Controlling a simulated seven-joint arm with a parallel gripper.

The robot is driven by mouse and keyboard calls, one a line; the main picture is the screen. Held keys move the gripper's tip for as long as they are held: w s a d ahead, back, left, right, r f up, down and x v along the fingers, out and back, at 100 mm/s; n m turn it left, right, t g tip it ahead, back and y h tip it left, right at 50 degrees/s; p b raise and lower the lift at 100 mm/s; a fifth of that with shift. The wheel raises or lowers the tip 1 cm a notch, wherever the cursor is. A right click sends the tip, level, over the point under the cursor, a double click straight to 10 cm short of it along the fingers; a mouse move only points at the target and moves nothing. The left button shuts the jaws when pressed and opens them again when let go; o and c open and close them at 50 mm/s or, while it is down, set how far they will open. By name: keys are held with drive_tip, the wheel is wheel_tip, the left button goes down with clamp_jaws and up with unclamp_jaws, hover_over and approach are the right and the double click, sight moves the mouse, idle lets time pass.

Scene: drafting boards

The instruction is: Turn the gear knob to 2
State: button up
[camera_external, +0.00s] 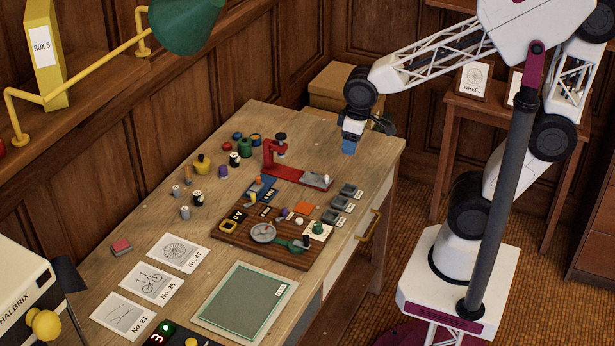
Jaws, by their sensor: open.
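No knob in view is clearly marked as the gear knob, and no 2 mark is readable. A yellow knob (47,324) sits on the cream Halbrix machine (18,290) at the lower left. A black box (170,335) at the bottom edge shows a red 3 and has a yellow part, partly cut off. A brown control board (226,235) on the table carries a round grey disc (262,233) with a green handle and small knobs. My gripper (349,146) is above the table's far right end, apart from all these. It is open and appears empty; its fingers are small here.
A red stand (270,157), grey trays (338,203) and several small pots and spools are on the wooden table (225,275). Picture cards (151,282) and a green mat (243,303) lie at the front. A green lamp (187,22) hangs over the left side.

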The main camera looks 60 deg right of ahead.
drive_tip(key=w+a+f+n, duration=0.1)
drive_tip(key=w+a+f, duration=0.2)
drive_tip(key=a+f, duration=0.3)
drive_tip(key=n+g, duration=0.2)
hover_over(318, 224)
wheel_tip(318, 224, down, 8)
drive_tip(key=shift+f, duration=3.9)
drive_tip(key=c, duration=0.9)
drive_tip(key=shift+c, duration=0.2)
